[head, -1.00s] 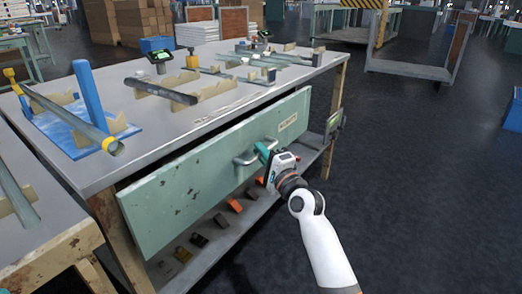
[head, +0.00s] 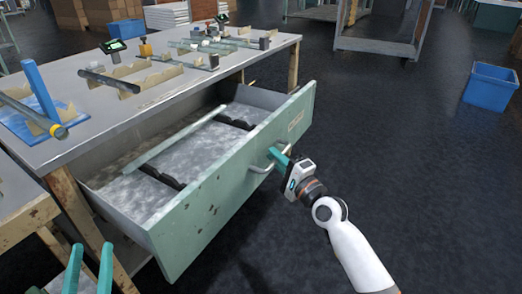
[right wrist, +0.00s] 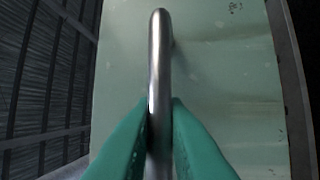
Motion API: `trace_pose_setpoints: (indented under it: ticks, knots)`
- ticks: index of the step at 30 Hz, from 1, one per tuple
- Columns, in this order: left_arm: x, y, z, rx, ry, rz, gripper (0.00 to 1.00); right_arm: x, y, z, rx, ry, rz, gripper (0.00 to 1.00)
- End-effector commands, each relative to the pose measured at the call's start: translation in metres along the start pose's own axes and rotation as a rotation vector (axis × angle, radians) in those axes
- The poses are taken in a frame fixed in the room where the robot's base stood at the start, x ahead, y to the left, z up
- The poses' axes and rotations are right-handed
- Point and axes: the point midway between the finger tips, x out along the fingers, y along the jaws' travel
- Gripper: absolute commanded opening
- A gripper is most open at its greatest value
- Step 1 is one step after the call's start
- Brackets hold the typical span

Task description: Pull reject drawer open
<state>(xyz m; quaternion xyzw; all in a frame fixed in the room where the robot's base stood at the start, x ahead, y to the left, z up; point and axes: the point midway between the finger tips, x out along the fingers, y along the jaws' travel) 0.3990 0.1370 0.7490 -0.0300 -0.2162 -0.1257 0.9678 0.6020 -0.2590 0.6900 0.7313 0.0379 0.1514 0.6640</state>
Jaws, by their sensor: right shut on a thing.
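The reject drawer (head: 210,210) has a worn pale green front and stands pulled well out from under the workbench, its grey inside showing. My right gripper (head: 277,156) is shut on the metal drawer handle (head: 258,169), on the right half of the front. In the right wrist view its teal fingers (right wrist: 158,108) pinch the handle bar (right wrist: 157,55) from both sides. My left gripper (head: 89,268) shows at the lower left edge with two teal fingers apart, empty, in front of the bench's left leg.
In the drawer a pale glass tube (head: 172,143) lies across two dark supports (head: 162,178). Tubes on wooden holders stand on the workbench top (head: 90,135). A blue bin (head: 490,88) is on the floor at right. The dark floor around my right arm is clear.

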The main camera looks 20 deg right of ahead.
Motion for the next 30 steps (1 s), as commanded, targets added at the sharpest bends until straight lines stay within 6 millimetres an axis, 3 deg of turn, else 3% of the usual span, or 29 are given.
trace_pose_setpoints:
  ticks: [7,20,21,24,30]
  knots:
    - [0.000,0.000,-0.002,0.001,0.016,0.001,0.36,-0.019,0.003,0.008,-0.001,0.000,-0.003,0.00]
    - [0.000,0.000,-0.003,0.001,0.018,0.001,0.36,-0.022,0.003,0.009,0.000,0.000,-0.002,0.00]
    - [0.000,0.000,-0.003,0.001,0.018,0.001,0.36,-0.022,0.003,0.009,0.000,0.000,-0.002,0.16]
    - [0.000,0.000,-0.003,0.001,0.017,0.001,0.36,-0.022,0.003,0.009,0.000,0.000,-0.002,0.32]
    - [0.000,0.000,-0.003,0.000,0.017,0.000,0.36,-0.021,0.004,0.009,0.000,0.000,-0.001,0.34]
